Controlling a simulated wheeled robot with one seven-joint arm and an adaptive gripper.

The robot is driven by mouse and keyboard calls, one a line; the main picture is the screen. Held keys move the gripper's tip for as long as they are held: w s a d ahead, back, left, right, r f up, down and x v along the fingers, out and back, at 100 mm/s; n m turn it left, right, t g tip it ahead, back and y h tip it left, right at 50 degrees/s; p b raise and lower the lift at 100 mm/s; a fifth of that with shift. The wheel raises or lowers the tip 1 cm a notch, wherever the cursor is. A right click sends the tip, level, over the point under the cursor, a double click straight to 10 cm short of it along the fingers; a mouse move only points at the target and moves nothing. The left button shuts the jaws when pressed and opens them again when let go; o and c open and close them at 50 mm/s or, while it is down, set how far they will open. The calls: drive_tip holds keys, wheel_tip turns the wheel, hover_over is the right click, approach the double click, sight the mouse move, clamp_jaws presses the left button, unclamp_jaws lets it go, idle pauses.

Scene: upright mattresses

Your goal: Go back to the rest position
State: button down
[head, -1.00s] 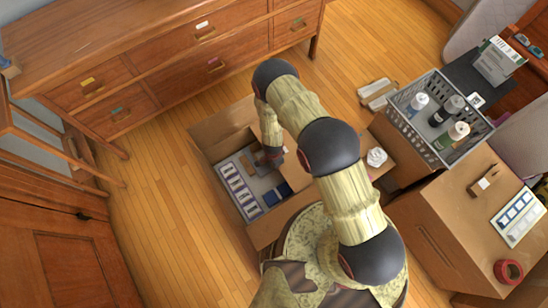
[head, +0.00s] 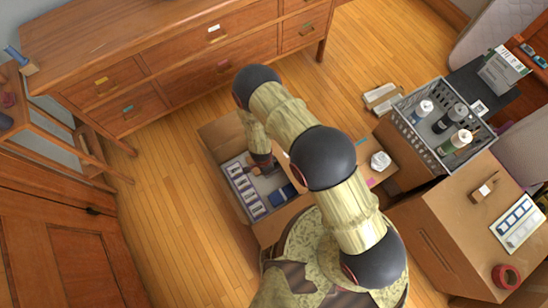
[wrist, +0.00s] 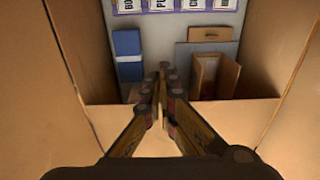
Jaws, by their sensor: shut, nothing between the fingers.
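My gripper (wrist: 160,80) is shut and empty in the wrist view, its fingertips together. It points into an open cardboard box (wrist: 75,50), above or in it; the exact depth is hard to tell. Inside the box are a grey panel with a row of white labelled cards (wrist: 160,5), a blue block (wrist: 129,55) and small brown wooden pieces (wrist: 213,72).
A grey crate (head: 440,150) with several bottles stands at right on a cardboard box. Another closed box (head: 450,220) carries a red tape roll (head: 506,277) and a card sheet (head: 517,223). A wooden dresser (head: 180,60) stands behind. Wood floor (head: 165,200) is clear at left.

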drive_tip(key=shift+s+a+r, duration=0.1)
drive_tip(key=shift+s+a, duration=0.25)
drive_tip(key=shift+a, duration=0.15)
